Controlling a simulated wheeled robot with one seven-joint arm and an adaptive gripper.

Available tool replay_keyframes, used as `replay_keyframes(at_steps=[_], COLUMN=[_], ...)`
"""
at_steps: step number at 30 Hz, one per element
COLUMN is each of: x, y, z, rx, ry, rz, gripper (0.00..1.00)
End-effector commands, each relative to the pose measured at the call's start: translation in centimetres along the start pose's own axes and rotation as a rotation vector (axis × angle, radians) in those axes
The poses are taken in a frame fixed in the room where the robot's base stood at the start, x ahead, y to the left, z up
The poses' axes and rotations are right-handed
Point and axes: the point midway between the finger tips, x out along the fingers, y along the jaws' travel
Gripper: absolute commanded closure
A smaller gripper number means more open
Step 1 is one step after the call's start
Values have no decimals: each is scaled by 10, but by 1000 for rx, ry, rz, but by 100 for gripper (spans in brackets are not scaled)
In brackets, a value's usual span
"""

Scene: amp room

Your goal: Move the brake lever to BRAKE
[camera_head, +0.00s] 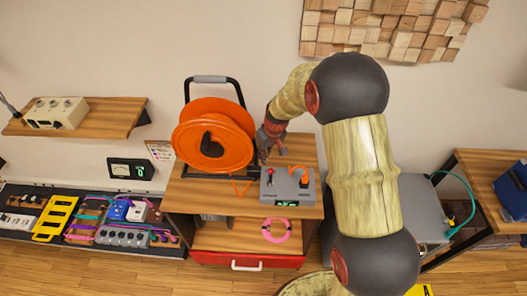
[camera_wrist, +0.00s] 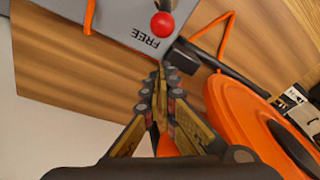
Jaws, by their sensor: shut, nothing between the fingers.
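The grey control box (camera_head: 287,186) sits on the wooden cabinet top, right of the orange cable reel (camera_head: 213,135). A small red knob shows on the box's upper left (camera_head: 270,171). In the wrist view the red ball knob (camera_wrist: 162,24) is above the word FREE on the grey box (camera_wrist: 120,18); the lever's shaft and the BRAKE label are not seen. My gripper (camera_head: 262,158) is between the reel and the box. In the wrist view my gripper (camera_wrist: 159,70) is shut and empty, its tips just short of the box edge, apart from the red knob.
The orange reel (camera_wrist: 235,105) and its black frame stand close beside my gripper. A pink cable coil (camera_head: 276,230) lies on the lower shelf. A pedal board (camera_head: 85,220) is at left.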

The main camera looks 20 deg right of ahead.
Motion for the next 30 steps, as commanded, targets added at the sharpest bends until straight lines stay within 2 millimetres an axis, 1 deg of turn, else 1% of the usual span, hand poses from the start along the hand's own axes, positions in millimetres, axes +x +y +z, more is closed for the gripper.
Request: replay_keyframes(at_steps=[1,4,9,22,30], x=[-3,-7,-10,-10,-12], y=[0,0,0,0,-2], z=[6,15,23,24,27], rx=[1,1,0,-1,-9], ry=[2,2,2,5,42], rz=[1,1,1,3,25], gripper=[100,100,100,100,100])
